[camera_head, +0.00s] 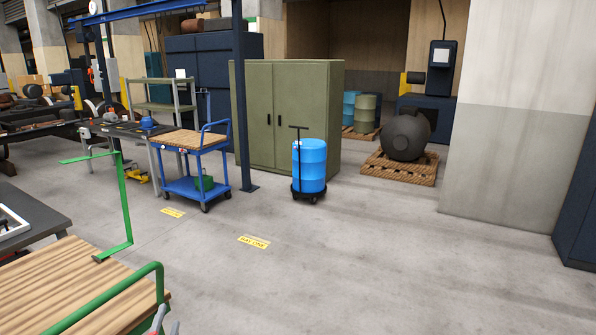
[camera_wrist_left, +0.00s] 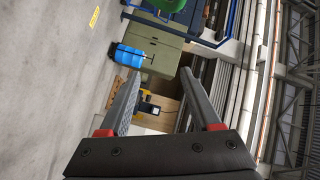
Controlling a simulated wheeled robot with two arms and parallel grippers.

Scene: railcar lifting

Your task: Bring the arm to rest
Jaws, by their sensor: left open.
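My left gripper (camera_head: 166,320) shows only in small part at the bottom edge of the head view, beside the green handrail of a wood-topped cart. In the left wrist view my left gripper (camera_wrist_left: 161,74) has its two grey fingers wide apart, with nothing between them but the distant room. The picture in that view is turned on its side. My right gripper is in neither view.
The wood-topped cart (camera_head: 85,295) with a green handrail (camera_head: 127,205) stands close at lower left. A blue cart (camera_head: 188,187), a blue drum (camera_head: 309,165), a green cabinet (camera_head: 290,110) and a pallet (camera_head: 400,169) stand farther off. The middle floor (camera_head: 350,260) is clear.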

